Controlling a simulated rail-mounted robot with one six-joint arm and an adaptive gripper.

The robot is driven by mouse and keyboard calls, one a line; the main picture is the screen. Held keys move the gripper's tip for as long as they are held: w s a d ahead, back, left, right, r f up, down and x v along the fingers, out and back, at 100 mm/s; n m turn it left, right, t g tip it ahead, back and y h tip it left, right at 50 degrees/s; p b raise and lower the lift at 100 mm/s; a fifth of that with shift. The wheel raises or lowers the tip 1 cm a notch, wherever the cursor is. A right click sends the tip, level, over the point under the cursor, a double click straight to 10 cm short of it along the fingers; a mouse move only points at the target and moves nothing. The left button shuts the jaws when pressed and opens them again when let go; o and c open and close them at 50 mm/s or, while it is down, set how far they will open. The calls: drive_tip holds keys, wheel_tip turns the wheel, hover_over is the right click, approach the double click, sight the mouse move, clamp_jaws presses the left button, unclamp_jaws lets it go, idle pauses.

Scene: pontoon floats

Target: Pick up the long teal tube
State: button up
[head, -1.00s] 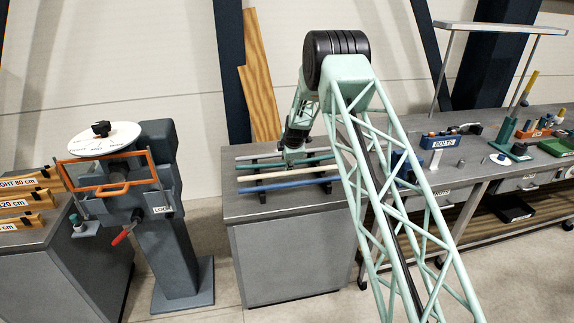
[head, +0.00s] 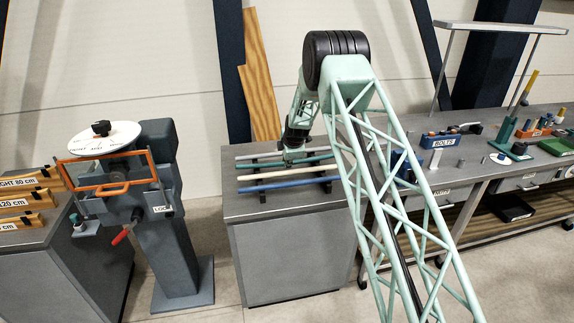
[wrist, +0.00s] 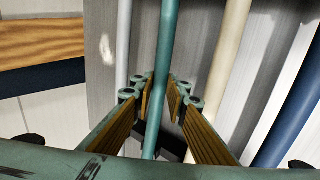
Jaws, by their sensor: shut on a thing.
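The long teal tube (head: 258,164) lies crosswise above the grey cabinet top, in a row with other tubes. In the wrist view the teal tube (wrist: 165,40) runs lengthwise between the wood-faced fingers of my gripper (wrist: 160,97). The gripper is shut on it. In the head view my gripper (head: 289,160) is at the tube, around its middle. The contact is too small to make out there, and I cannot tell whether the tube is clear of its supports.
A grey tube (head: 260,155) lies behind; a cream tube (head: 290,174) and a blue tube (head: 290,185) lie in front, close by. Dark supports bear them on the grey cabinet (head: 285,209). A stand with an orange frame (head: 98,188) is left; a workbench (head: 470,165) is right.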

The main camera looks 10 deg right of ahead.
drive_tip(key=shift+r, duration=0.1)
wheel_tip(320, 180, up, 10)
drive_tip(key=shift+b, duration=0.45)
idle(0.5)
idle(0.6)
